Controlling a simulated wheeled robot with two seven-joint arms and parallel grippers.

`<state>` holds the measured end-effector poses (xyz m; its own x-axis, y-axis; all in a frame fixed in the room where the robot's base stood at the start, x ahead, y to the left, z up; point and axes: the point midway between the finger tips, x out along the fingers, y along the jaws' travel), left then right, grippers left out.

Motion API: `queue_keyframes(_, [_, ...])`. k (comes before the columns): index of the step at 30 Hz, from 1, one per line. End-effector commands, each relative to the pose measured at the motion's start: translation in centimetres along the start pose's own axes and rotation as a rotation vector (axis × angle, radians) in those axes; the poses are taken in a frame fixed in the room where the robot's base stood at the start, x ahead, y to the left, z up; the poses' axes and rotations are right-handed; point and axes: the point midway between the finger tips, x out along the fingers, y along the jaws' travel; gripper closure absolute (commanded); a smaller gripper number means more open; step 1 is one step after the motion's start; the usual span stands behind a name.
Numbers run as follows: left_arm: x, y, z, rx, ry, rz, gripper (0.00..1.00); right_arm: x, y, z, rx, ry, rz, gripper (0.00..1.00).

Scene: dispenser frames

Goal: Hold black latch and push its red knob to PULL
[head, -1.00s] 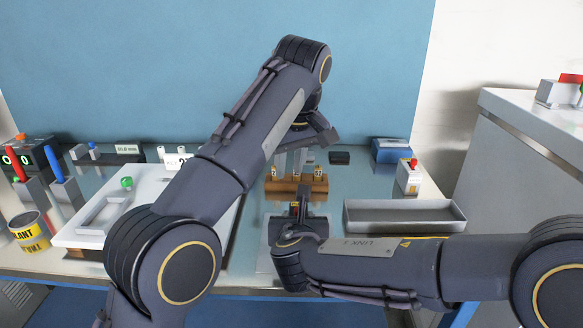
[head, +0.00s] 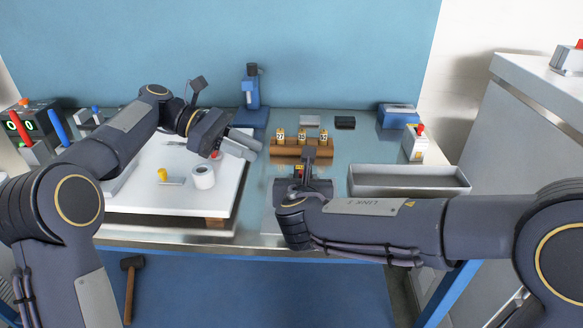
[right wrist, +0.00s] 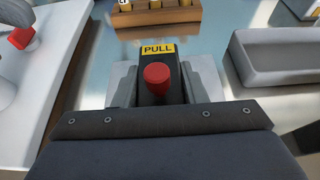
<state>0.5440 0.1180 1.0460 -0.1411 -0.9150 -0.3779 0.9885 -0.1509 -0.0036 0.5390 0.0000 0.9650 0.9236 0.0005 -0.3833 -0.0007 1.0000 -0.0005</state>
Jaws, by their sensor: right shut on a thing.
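The black latch (right wrist: 148,91) stands upright on a pale base, with a yellow PULL label (right wrist: 157,49) at its far end. Its red knob (right wrist: 157,77) sits on top, just on the near side of the label. In the head view the latch is small and mostly hidden by my right gripper (head: 299,180), which is shut on it.
A wooden block (head: 290,151) with several yellow numbered pegs stands behind the latch. A grey open tray (head: 410,191) lies to its right. The white board (head: 140,200) on the left carries a white roll (head: 203,177) and a yellow knob (head: 162,174). A blue stand (head: 252,100) is at the back.

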Motion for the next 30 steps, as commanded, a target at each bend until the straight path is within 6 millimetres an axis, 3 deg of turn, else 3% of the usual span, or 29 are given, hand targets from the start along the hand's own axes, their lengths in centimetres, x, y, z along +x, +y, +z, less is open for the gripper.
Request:
queue_keyframes(9, [6.5,-0.1,0.0,0.002,0.004,-0.006,0.74,0.0,0.0,0.1,0.001,-0.002,0.0,0.99])
queue_keyframes(15, [9.3,-0.1,0.0,0.003,0.005,-0.003,0.74,0.0,0.0,0.1,0.0,-0.002,0.0,0.99])
queue_keyframes(28, [10.3,0.0,-0.1,0.003,0.005,-0.001,0.74,0.0,0.0,0.1,0.0,-0.002,0.0,0.99])
queue_keyframes(30, [10.3,-0.1,-0.1,0.003,0.005,-0.001,0.82,0.0,0.0,0.1,0.001,-0.002,0.0,0.99])
